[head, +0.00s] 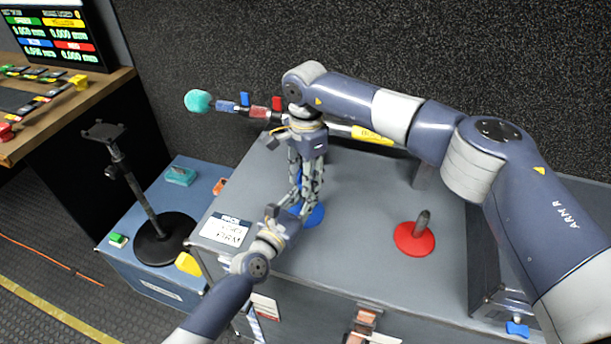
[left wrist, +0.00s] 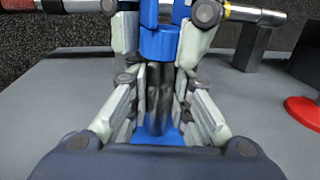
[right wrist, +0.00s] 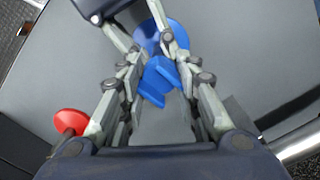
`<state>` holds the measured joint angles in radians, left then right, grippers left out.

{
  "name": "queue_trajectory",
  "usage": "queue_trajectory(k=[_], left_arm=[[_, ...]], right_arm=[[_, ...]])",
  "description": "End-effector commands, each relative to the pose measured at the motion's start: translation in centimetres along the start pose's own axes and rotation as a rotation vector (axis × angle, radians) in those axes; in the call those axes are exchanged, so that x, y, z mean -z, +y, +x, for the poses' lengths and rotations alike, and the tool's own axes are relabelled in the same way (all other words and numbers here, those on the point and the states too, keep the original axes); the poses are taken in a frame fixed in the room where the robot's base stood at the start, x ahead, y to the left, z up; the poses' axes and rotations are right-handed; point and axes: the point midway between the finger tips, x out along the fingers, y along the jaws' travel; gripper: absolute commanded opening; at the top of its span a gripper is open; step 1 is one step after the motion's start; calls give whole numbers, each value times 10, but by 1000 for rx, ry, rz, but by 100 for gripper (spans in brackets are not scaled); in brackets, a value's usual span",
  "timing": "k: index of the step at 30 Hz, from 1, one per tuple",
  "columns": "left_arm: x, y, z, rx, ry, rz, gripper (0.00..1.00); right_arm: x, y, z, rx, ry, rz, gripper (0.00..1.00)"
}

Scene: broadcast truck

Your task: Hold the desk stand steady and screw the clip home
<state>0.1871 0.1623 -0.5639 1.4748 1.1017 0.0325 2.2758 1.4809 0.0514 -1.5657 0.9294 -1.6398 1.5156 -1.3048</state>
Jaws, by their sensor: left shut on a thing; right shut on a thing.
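The blue desk stand has a round blue base (head: 315,216) on the grey case top and a dark upright post (left wrist: 159,100). A blue clip (left wrist: 159,43) sits at the top of the post, upright and in line with it; its blue prongs (right wrist: 152,84) show in the right wrist view. My left gripper (head: 291,206) reaches in from the front and is shut on the post, low down. My right gripper (head: 308,182) points down from above and is shut on the clip. In the head view the fingers hide most of the clip and post. The thread is hidden.
A red stand (head: 413,239) with a short post is to the right. A rail behind carries a teal-headed microphone (head: 198,101) and coloured clips. A black stand (head: 165,238) is on the lower blue case at left. The case top between the stands is clear.

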Motion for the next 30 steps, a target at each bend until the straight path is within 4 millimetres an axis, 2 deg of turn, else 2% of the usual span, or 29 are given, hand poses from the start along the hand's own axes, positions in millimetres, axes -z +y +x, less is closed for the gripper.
queue_trajectory(k=[30], left_arm=[[0,0,0,0,0,1,0]], right_arm=[[1,-1,1,3,4,1805,1]])
